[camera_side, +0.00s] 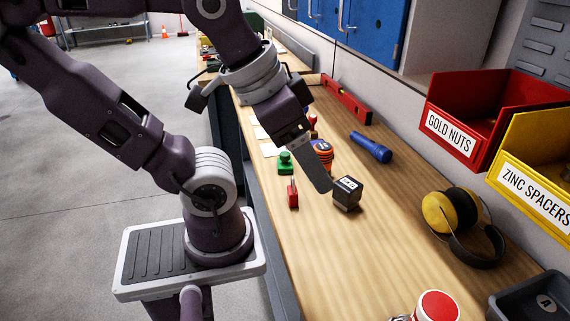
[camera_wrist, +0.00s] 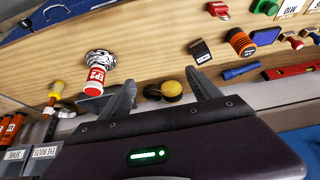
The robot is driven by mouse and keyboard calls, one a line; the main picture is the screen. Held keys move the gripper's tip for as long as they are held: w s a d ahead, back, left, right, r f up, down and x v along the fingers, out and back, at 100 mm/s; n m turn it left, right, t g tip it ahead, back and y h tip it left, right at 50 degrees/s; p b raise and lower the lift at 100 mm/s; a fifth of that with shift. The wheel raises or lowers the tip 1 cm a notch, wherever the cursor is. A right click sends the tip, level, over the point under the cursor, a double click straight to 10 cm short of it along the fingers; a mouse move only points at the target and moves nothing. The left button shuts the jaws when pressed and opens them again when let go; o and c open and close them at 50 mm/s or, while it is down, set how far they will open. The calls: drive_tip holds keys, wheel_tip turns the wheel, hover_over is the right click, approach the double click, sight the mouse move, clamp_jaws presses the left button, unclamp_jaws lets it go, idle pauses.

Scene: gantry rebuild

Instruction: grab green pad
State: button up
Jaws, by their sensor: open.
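In the wrist view the green pad (camera_wrist: 265,7) shows at the top right, partly cut off by the frame edge. My gripper (camera_side: 318,180) is open and empty above the bench, beside the pad and apart from it. In the wrist view both fingers of my gripper (camera_wrist: 163,92) are spread, with nothing held between them.
Near the pad are a red item (camera_side: 293,194), a dark labelled cube (camera_side: 347,193), an orange-black cylinder (camera_side: 323,153) and a blue flashlight (camera_side: 371,147). Yellow earmuffs (camera_side: 452,211) and a red-topped container (camera_side: 437,306) stand nearer the camera. Wall bins (camera_side: 455,135) overhang the right side.

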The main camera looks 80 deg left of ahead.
wheel_tip(320, 180, up, 3)
drive_tip(key=n+g, duration=0.6)
drive_tip(key=n, duration=0.7)
hover_over(285, 153)
wheel_tip(285, 153, down, 24)
drive_tip(key=shift+a+f, duration=0.1)
drive_tip(key=shift+f, duration=0.1)
drive_tip(key=shift+r, duration=0.1)
drive_tip(key=c, duration=1.5)
